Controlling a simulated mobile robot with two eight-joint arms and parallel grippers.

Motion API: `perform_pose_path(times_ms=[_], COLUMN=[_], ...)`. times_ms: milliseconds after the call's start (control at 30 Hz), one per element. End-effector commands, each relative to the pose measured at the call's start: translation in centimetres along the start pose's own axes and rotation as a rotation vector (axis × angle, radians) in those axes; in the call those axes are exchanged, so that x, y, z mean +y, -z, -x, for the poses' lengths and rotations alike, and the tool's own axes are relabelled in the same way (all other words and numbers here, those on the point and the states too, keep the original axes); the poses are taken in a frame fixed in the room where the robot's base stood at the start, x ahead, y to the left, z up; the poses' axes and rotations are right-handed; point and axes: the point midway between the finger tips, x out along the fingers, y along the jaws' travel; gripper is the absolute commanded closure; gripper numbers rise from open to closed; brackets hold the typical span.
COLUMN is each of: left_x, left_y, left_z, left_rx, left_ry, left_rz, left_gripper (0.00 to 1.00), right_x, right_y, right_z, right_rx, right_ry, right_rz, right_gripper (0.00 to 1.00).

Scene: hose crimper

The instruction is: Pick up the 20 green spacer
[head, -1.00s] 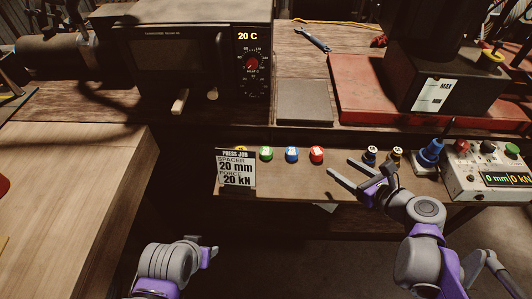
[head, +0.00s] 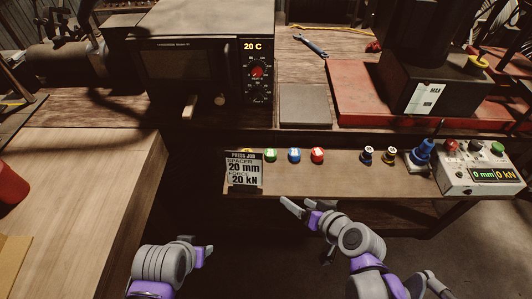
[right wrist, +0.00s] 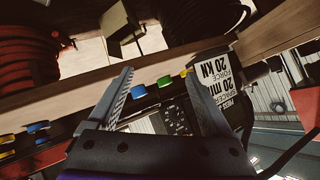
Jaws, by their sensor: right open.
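The green spacer (head: 270,155) stands on the narrow wooden shelf (head: 350,184), between a yellow one (head: 246,151) and a blue one (head: 294,155). Its printed number is too small to read. My right gripper (head: 299,209) is open and empty, on the near side of the shelf, apart from the spacers. In the right wrist view the green spacer (right wrist: 165,82) shows beyond and between the open fingers (right wrist: 157,76), with the blue spacer (right wrist: 138,91) beside it. My left gripper (head: 207,251) is low at the left, away from the shelf; its jaw opening is unclear.
A job placard (head: 243,172) reading 20 mm and 20 kN stands close by, partly covering the yellow spacer. A red spacer (head: 317,155), two dark pieces and a control box (head: 480,174) stand further right.

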Motion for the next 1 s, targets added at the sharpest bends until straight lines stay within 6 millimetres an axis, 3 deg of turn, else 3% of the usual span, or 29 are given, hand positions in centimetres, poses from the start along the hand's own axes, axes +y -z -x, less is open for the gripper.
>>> perform_pose_path(times_ms=[133,400,767,1000], left_x=[0.0,0.0,0.0,0.0], left_y=[0.3,0.4,0.5,0.4], left_z=[0.5,0.5,0.6,0.6], left_rx=[0.002,0.003,0.003,0.003], left_ry=[0.0,0.0,0.0,0.0], left_rz=[0.0,0.0,0.0,0.0], left_gripper=[0.5,0.5,0.5,0.5], right_x=[-1.2,-2.1,-0.7,-1.0], right_y=[0.3,3.9,5.0,6.6], right_z=[-0.7,-4.2,-6.2,-9.6], right_rx=[0.045,0.338,0.484,0.484], right_ry=[0.02,0.054,-0.036,-0.036], right_rz=[0.257,0.425,0.491,0.492], right_gripper=[0.16,0.16,0.16,0.16])
